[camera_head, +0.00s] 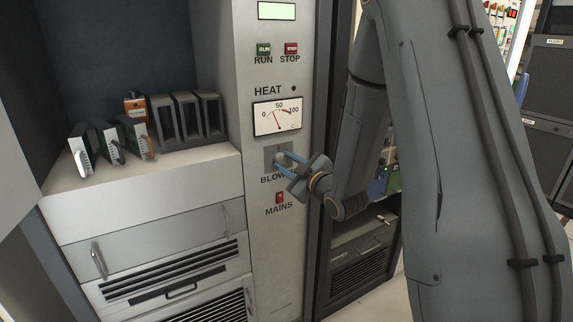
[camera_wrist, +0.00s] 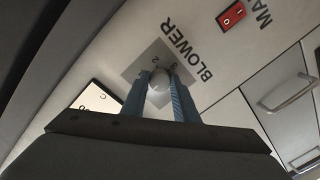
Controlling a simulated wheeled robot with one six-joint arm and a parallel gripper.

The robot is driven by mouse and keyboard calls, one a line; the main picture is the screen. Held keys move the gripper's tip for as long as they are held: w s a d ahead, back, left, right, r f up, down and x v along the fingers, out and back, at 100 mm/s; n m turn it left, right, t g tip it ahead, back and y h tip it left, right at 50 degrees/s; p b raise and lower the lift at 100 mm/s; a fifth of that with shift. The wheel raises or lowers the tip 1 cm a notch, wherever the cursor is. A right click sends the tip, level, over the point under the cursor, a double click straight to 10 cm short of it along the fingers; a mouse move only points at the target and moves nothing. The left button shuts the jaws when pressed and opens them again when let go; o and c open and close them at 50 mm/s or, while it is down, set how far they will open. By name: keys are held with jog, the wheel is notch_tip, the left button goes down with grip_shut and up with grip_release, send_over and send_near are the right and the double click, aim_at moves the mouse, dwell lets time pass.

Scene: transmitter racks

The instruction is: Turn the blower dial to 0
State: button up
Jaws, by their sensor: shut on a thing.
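The blower dial (camera_wrist: 159,88) is a pale round knob on a grey square plate (camera_wrist: 136,73) with numbers around it. The word BLOWER stands beside the plate. My gripper (camera_wrist: 160,92) has its two blue fingers shut on the dial, one finger on each side. In the head view my gripper (camera_head: 282,160) reaches the panel from the right, below the heat meter (camera_head: 277,117), and covers part of the plate and of the BLOWER label. The dial's pointer and its exact setting cannot be made out.
A red MAINS switch (camera_head: 280,198) sits just below the dial and also shows in the wrist view (camera_wrist: 231,15). RUN (camera_head: 264,49) and STOP (camera_head: 291,48) buttons are above the meter. Several modules stand on the shelf (camera_head: 200,158) at left. A dark rack (camera_head: 362,250) is at right.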

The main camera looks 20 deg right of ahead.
jog(key=o, duration=1.1)
jog(key=shift+b+v, duration=0.75)
jog(key=shift+v, duration=3.15)
